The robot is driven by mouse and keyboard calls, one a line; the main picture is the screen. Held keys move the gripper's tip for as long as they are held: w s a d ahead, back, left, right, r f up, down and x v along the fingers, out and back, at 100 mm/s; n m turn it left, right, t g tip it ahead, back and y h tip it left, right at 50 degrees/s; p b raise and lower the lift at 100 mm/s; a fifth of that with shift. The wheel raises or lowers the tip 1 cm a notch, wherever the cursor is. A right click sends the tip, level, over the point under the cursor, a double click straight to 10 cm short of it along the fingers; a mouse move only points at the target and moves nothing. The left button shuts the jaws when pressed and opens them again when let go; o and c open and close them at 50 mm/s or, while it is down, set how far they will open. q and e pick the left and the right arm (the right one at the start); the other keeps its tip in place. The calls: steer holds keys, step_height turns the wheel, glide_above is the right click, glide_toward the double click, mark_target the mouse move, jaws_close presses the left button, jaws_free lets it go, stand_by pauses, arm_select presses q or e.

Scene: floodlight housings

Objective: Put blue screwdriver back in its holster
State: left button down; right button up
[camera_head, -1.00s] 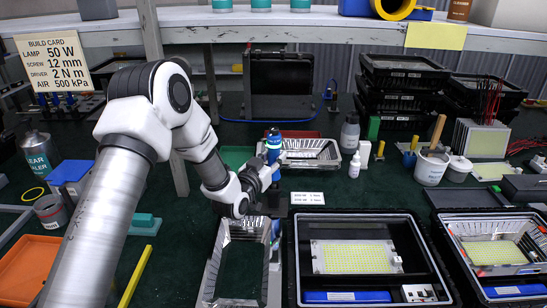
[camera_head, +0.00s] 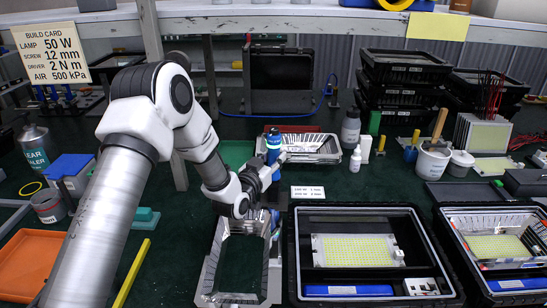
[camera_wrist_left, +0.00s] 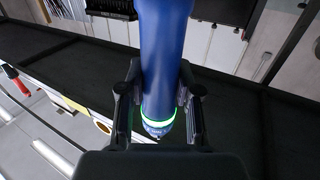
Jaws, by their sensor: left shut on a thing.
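The blue screwdriver (camera_head: 273,143) is upright in my left gripper (camera_head: 268,168), above the middle of the bench. In the left wrist view, its thick blue body (camera_wrist_left: 167,45) with a glowing green ring sits between the two fingers of the left gripper (camera_wrist_left: 160,105), which is shut on it. My right gripper is not in view.
An open metal reflector housing (camera_head: 212,270) stands just in front of the gripper. A black case (camera_head: 296,262) with a yellow LED panel is to its right. A silver tray (camera_head: 318,150) lies right behind the screwdriver. A white bottle (camera_head: 355,160) and label card (camera_head: 307,192) are nearby.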

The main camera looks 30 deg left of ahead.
arm_select(q)
steer(key=shift+f+b, duration=0.3)
steer(key=shift+f, duration=0.15)
steer(key=c, duration=0.7)
jaws_free()
steer(key=s, duration=1.2)
